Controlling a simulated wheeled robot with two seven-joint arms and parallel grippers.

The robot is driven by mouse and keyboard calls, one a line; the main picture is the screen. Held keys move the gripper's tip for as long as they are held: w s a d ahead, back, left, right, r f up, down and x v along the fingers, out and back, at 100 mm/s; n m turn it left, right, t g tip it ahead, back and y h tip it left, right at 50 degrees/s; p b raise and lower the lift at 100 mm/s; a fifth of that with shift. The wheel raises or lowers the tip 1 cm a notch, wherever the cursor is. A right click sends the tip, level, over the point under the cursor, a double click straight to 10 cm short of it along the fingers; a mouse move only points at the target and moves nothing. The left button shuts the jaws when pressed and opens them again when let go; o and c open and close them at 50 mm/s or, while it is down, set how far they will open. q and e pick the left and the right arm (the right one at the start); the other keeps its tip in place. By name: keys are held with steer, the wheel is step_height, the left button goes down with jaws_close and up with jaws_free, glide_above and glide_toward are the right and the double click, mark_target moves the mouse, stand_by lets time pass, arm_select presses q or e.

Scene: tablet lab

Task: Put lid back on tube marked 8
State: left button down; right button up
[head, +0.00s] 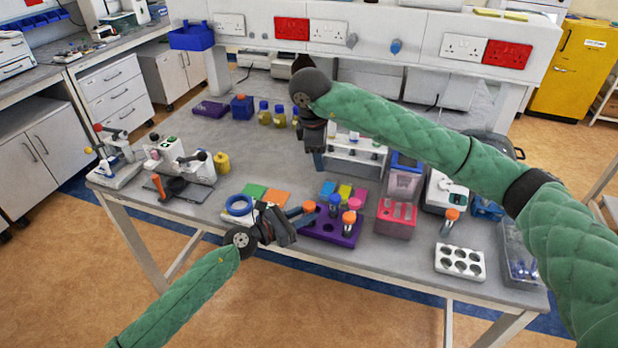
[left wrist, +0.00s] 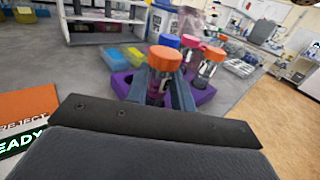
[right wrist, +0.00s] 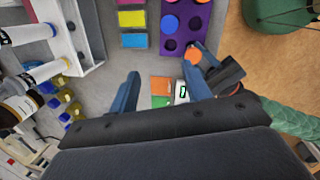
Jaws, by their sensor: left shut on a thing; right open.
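My left gripper (head: 299,215) is shut on an orange-capped tube (left wrist: 158,92) at the left side of the purple rack (head: 325,232). Whether the tube is seated or raised is unclear. The rack also holds a blue-capped tube (head: 335,202), a pink-capped tube (head: 354,204) and another orange-capped tube (head: 349,219). One more orange-capped tube (head: 449,221) is apart on the right, behind the white rack. My right gripper (head: 318,160) is open and empty, pointing down above the table left of the bottle shelf. No number 8 is legible, and I see no loose lid.
Blue, yellow and pink blocks (head: 345,191) lie behind the purple rack. The white shelf (head: 355,165), pink rack (head: 396,218) and white holed rack (head: 460,262) stand right.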

steer(key=s+f+n, duration=0.1)
steer(key=n, duration=0.7)
steer(key=s+f+n+g, duration=0.1)
steer(key=f+n, duration=0.1)
steer(key=n, duration=0.7)
steer(key=s+a+f+n, duration=0.1)
steer(key=n, duration=0.8)
steer(key=shift+s+a+f+y, duration=0.1)
steer(key=shift+f+y, duration=0.2)
steer(key=shift+f, duration=0.05)
steer(key=n, duration=0.5)
steer(key=shift+s+a+f+n, duration=0.1)
steer(key=shift+s+a+n, duration=0.1)
steer(key=shift+a+n, duration=0.15)
steer(key=n, duration=0.5)
steer(key=shift+a+n+g+y, duration=0.2)
steer(key=shift+n+g+y, duration=0.1)
steer(key=shift+n, duration=0.05)
steer(key=n, duration=0.5)
steer(key=shift+s+a, duration=0.1)
steer(key=shift+a, duration=0.05)
steer(key=n, duration=0.4)
steer(key=shift+n, duration=0.3)
